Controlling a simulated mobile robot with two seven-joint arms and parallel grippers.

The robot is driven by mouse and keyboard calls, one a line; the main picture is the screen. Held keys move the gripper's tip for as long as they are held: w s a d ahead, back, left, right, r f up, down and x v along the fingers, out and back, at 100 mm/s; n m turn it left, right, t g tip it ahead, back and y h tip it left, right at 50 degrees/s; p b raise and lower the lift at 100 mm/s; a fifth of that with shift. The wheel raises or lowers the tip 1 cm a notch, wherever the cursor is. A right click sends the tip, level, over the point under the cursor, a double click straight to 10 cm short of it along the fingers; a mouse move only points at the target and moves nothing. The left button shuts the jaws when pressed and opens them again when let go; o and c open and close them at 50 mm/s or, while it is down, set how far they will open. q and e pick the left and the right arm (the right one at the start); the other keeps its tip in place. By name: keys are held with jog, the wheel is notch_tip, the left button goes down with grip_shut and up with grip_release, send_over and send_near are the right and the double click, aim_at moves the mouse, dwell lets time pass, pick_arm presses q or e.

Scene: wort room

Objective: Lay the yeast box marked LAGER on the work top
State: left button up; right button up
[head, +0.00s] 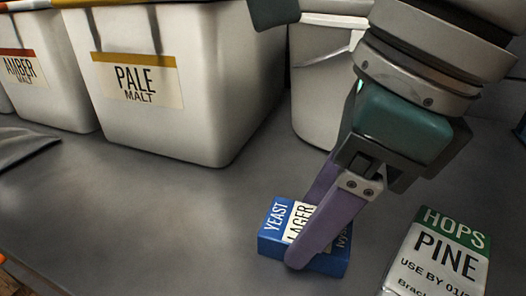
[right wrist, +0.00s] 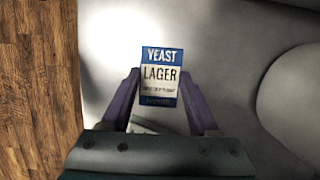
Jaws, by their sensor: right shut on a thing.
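The blue and white yeast box marked LAGER (head: 272,240) lies flat, label up, at the grey work top (head: 180,215). I cannot tell whether its underside touches the surface or is just above it. My right gripper (head: 304,236) reaches down from the upper right and is shut on the box, one purple finger on each side. The near finger hides part of the label. My left gripper is not in view.
A HOPS PINE packet (head: 440,250) lies right of the box. A white PALE MALT bin (head: 190,70), an AMBER MALT bin (head: 70,60) and another white container (head: 318,80) stand behind.

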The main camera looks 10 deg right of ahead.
aim_at(351, 235)
jog(key=o, duration=1.3)
jog(key=shift+o, duration=0.2)
jog(key=shift+r+p, duration=0.15)
jog(key=shift+p, duration=0.15)
jog(key=p+v, duration=0.5)
jog(key=v, duration=0.7)
jog(key=shift+p, duration=0.4)
